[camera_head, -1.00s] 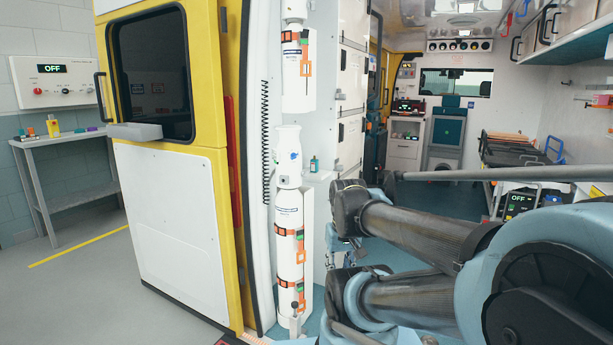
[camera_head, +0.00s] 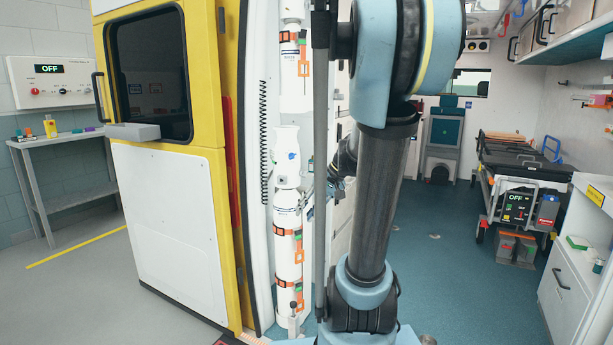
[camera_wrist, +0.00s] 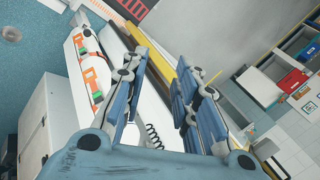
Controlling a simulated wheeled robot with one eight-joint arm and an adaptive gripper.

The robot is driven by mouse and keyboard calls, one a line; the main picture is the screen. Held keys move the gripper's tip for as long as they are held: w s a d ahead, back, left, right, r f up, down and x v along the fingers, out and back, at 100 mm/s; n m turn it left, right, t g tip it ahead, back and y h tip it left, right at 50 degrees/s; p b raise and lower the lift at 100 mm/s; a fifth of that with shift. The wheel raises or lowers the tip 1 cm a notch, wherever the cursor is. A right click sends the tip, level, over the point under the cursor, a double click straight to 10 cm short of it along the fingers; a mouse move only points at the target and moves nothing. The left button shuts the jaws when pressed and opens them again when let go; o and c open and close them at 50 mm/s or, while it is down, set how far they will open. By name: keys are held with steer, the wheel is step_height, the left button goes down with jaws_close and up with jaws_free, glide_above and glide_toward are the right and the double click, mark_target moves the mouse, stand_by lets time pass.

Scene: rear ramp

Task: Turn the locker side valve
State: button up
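The upper white cylinder (camera_head: 294,75) and the lower white cylinder (camera_head: 288,212), with orange straps, stand upright in the head view, left of my arm. A small blue round part (camera_head: 291,155) sits on the white head of the lower one; I cannot tell whether it is the side valve. A strapped white cylinder (camera_wrist: 93,72) also shows at the left of the wrist view. My gripper (camera_wrist: 158,72) has its two blue fingers apart, with nothing seen between them. In the head view my arm mostly hides it, close to the right of the cylinders. No valve handle is clear in the wrist view.
The yellow and white door (camera_head: 170,200) stands open at the left, and a black coiled cord (camera_head: 264,130) hangs beside the cylinders. A stretcher (camera_head: 515,165) stands at the right.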

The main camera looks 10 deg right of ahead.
steer(key=w+d+r+y, duration=0.2)
steer(key=w+r, duration=0.1)
steer(key=w, duration=0.7)
steer(key=t+y, duration=0.5)
steer(key=y, duration=0.3)
glide_toward(306, 173)
steer(key=shift+n, duration=0.4)
steer(key=x, duration=1)
steer(key=shift+f, duration=0.2)
steer(key=shift+c, duration=0.6)
jaws_close()
steer(key=shift+d, duration=0.2)
